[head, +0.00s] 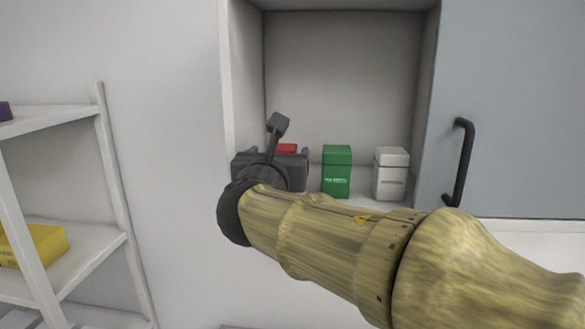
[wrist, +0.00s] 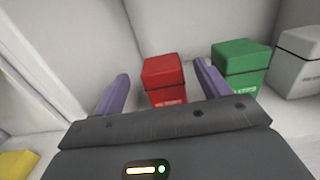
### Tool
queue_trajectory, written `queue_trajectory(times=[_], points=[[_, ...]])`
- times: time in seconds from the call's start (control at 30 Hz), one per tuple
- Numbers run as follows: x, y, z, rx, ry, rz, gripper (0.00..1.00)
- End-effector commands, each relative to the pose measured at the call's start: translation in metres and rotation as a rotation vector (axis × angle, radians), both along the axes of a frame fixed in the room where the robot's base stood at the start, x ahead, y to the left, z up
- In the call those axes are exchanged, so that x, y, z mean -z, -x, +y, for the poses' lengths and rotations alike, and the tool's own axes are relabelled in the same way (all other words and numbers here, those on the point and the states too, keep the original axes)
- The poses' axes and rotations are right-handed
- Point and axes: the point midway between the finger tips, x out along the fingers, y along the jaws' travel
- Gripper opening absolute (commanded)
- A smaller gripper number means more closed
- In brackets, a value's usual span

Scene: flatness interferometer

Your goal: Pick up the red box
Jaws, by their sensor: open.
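The red box (wrist: 164,80) stands upright on the cabinet shelf in the wrist view, between and beyond the two purple fingers. In the head view only the top of the red box (head: 287,148) shows above my gripper's dark body. My gripper (wrist: 160,88) is open and empty, with its fingers pointing toward the red box. The right finger looks close to the box's right side; whether it touches cannot be told. In the head view my gripper (head: 300,153) is at the left part of the cabinet opening, its fingers mostly hidden.
A green box (head: 337,171) and a white box (head: 391,174) stand to the right of the red box. The cabinet's left wall (head: 246,75) is close by my gripper. A grey door with a black handle (head: 462,162) is at right. A shelf rack (head: 112,170) with a yellow box (head: 40,243) stands at left.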

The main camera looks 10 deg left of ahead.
Motion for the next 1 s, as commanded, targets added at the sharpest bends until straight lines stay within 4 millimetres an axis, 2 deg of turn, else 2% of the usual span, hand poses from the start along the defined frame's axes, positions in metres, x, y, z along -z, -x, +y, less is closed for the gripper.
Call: queue_trajectory(times=[0.4, 0.97, 1.0], points=[[-0.002, -0.051, -0.006, 0.016, 0.001, 0.001, 0.75], [0.0, -0.052, -0.005, 0.013, 0.0, 0.0, 0.75], [0.0, -0.052, -0.005, 0.013, 0.0, 0.0, 0.68]])
